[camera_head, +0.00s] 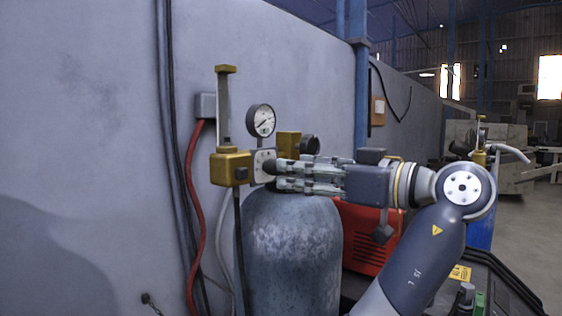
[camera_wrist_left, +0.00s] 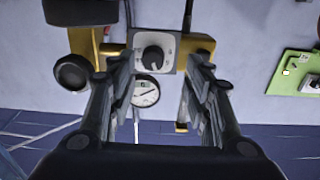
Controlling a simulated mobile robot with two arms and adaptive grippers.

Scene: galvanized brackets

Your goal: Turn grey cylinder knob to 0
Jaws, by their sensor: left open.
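The black round knob (camera_wrist_left: 153,58) sits on a light grey dial plate (camera_wrist_left: 140,42) in the left wrist view, which appears upside down. The setting on the dial is too small to read. In the head view the dial plate (camera_head: 258,160) is on the brass valve block (camera_head: 231,169) above the grey cylinder (camera_head: 290,250). My left gripper (camera_head: 276,175) is level with the knob, and its fingers point at it. It also shows in the left wrist view (camera_wrist_left: 158,74), open, with one finger on each side of the knob. Contact cannot be told. My right gripper is not in view.
A round pressure gauge (camera_head: 261,121) stands just above the dial plate. A dark round fitting (camera_head: 309,145) is beside the brass parts. A red hose (camera_head: 190,215) runs down the wall at left. A red box (camera_head: 368,238) stands behind my arm. Open floor shows at far right.

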